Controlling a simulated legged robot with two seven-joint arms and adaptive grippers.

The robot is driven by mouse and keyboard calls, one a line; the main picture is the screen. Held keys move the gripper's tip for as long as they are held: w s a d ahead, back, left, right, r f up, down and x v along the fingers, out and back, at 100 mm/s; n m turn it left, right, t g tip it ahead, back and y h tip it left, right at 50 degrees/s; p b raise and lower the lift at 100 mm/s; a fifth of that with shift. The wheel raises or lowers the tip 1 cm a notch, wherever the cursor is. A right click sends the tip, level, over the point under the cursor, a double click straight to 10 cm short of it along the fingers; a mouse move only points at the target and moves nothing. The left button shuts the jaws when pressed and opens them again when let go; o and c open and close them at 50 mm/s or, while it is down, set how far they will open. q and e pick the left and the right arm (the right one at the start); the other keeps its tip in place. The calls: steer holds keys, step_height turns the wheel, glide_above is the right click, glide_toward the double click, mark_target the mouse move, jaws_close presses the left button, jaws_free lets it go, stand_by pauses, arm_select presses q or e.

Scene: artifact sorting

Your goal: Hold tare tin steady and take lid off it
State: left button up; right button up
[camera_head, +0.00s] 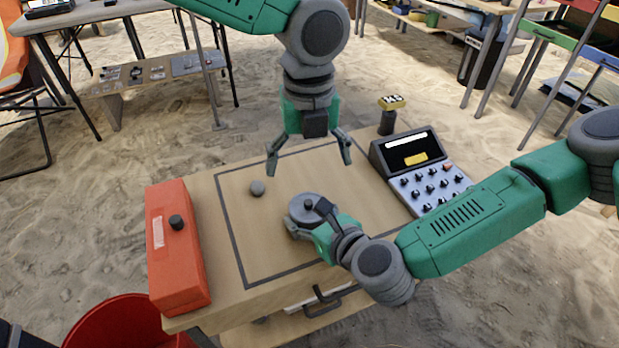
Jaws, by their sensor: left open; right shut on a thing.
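The tare tin (302,208) is a small round grey tin with a dark knob on its lid. It stands inside the dark outlined rectangle on the wooden table, and its lid looks seated on top. My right gripper (306,222) is shut on the tin from the front right and hides part of its side. My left gripper (309,163) is open and empty, pointing down above the table behind the tin, with its fingers spread wide.
A red box (178,245) stands on the table's left edge, and a keypad device (420,170) on the right. A red bucket (120,325) is at the front left. The outlined area's left part is mostly clear.

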stand_by(0.3)
steer(key=o, duration=1.8)
